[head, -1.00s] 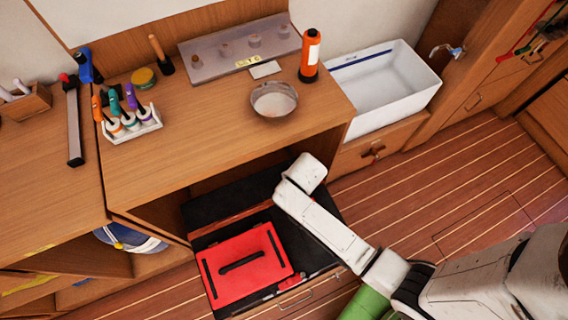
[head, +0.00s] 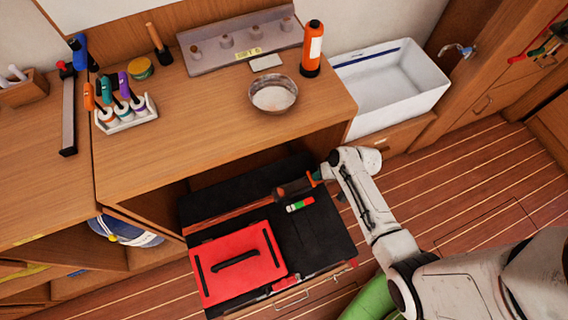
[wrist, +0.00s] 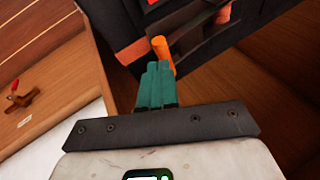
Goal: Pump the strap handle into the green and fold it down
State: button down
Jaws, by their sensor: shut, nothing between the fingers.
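The strap handle (head: 294,187), dark with orange-brown parts, lies at the right end of a reddish strap (head: 228,217) over a black case. An orange piece of it shows in the wrist view (wrist: 163,54), just beyond my fingertips. A small gauge (head: 300,204) with green, white and red parts sits on the black top just below the handle. I cannot read a pointer on it. My gripper (head: 318,175) has teal fingers, shut and empty, close to the handle's right end. The fingers also show in the wrist view (wrist: 156,75). Whether they touch the handle I cannot tell.
A red case (head: 238,284) with a black handle lies on the black surface (head: 318,237), left of the gauge. The wooden bench (head: 215,130) overhangs behind, with a metal bowl (head: 273,95) near its edge. Open plank floor (head: 470,190) lies to the right.

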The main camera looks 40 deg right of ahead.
jog(key=shift+s+d+f+b, duration=0.1)
jog(key=shift+d+f+b, duration=0.25)
jog(key=shift+f, duration=0.4)
